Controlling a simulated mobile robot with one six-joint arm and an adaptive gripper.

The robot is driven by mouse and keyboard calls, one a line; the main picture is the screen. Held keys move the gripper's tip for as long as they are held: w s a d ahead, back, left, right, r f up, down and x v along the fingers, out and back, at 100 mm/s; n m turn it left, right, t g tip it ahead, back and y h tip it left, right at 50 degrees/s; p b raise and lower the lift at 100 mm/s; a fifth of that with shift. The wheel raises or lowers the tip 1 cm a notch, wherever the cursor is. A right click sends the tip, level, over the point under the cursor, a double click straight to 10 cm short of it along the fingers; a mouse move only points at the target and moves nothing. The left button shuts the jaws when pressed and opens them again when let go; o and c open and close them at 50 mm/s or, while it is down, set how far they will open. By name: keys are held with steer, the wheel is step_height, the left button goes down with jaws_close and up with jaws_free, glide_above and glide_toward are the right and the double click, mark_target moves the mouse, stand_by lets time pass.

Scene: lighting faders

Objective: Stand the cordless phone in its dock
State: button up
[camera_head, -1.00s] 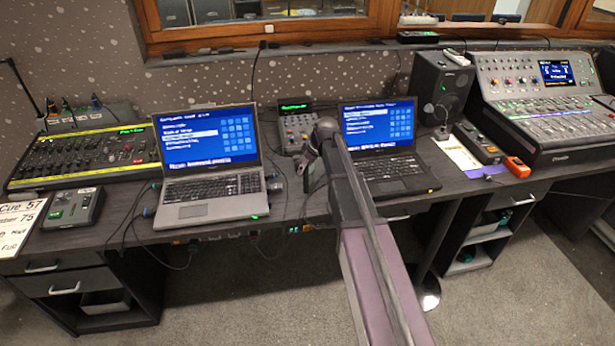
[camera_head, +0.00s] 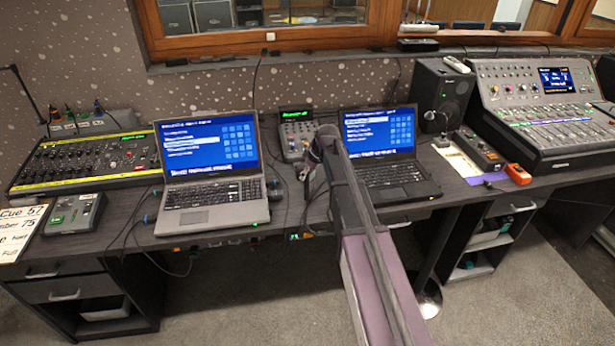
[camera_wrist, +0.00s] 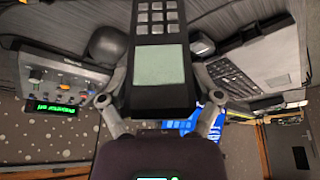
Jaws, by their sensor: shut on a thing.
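The cordless phone (camera_wrist: 158,62) is a black handset with a pale screen and grey keys. It fills the upper middle of the wrist view. My gripper (camera_wrist: 160,98) is shut on it, one grey finger at each side. In the head view my gripper (camera_head: 320,148) is small and dark above the desk, between the two laptops; the phone cannot be clearly told apart there. A small dark block with a pale top (camera_wrist: 200,45) lies beyond the phone in the wrist view; I cannot tell whether it is the dock. No dock is clearly recognisable.
An open laptop (camera_head: 212,190) stands left and another laptop (camera_head: 390,178) right of my arm. A yellow-edged fader desk (camera_head: 85,160) is left; a speaker (camera_head: 440,95) and large mixer (camera_head: 550,110) are right. Cables cross the desk.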

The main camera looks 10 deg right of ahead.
steer(key=shift+r+p, duration=0.65)
steer(key=shift+p, duration=0.1)
steer(key=shift+c, duration=0.8)
step_height(320, 180, up, 2)
steer(key=shift+r+p, duration=0.15)
steer(key=shift+p, duration=0.95)
steer(key=s, duration=1)
steer(key=s+r+p, duration=0.1)
steer(key=s, duration=0.5)
steer(key=shift+r, duration=0.1)
steer(key=shift+r+p, duration=0.65)
steer(key=shift+p, duration=0.1)
steer(key=shift+a, duration=0.15)
